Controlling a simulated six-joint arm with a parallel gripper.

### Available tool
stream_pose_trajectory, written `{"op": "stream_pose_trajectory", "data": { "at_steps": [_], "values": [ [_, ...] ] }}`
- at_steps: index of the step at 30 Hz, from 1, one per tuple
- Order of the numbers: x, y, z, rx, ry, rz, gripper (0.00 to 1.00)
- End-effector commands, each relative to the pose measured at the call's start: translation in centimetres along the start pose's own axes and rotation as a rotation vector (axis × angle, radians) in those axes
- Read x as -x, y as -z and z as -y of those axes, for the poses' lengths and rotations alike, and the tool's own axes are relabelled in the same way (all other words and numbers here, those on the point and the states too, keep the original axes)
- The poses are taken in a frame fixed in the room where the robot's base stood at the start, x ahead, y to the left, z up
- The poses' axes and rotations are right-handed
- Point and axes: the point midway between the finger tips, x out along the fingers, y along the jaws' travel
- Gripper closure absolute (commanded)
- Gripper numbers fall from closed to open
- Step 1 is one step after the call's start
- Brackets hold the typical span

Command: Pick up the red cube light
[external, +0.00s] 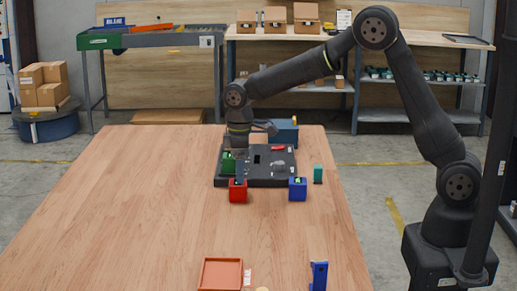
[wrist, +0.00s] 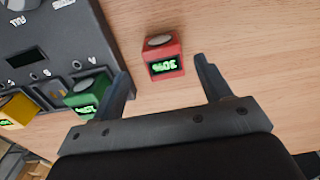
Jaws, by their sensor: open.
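The red cube light (external: 238,191) stands on the wooden table just in front of the black panel. In the wrist view the red cube (wrist: 163,56) shows a lit green display and a pale round top. My gripper (wrist: 165,82) is open and empty, with its two fingers on either side of the cube's line and the cube a little beyond the fingertips. In the external view my gripper (external: 240,172) hangs pointing down, above or just behind the red cube; the exact gap is hard to tell.
The black panel (external: 262,180) holds a green cube (wrist: 87,94) and a yellow cube (wrist: 18,108). A blue cube (external: 297,189) and a teal block (external: 318,174) stand to the right. An orange tray (external: 221,274) and a blue bracket (external: 319,275) lie at the front. The table's left is clear.

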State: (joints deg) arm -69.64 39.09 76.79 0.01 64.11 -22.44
Motion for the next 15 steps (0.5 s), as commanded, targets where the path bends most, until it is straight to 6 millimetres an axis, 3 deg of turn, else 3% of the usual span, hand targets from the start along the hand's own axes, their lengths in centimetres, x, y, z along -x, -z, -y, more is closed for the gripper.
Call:
{"op": "stream_pose_trajectory", "data": {
  "at_steps": [11, 15],
  "values": [
    [-4.6, 0.7, 0.4, 0.0, 0.001, 0.002, 0.29],
    [-5.1, 0.7, 0.4, 0.0, 0.0, -0.001, 0.29]
  ]
}}
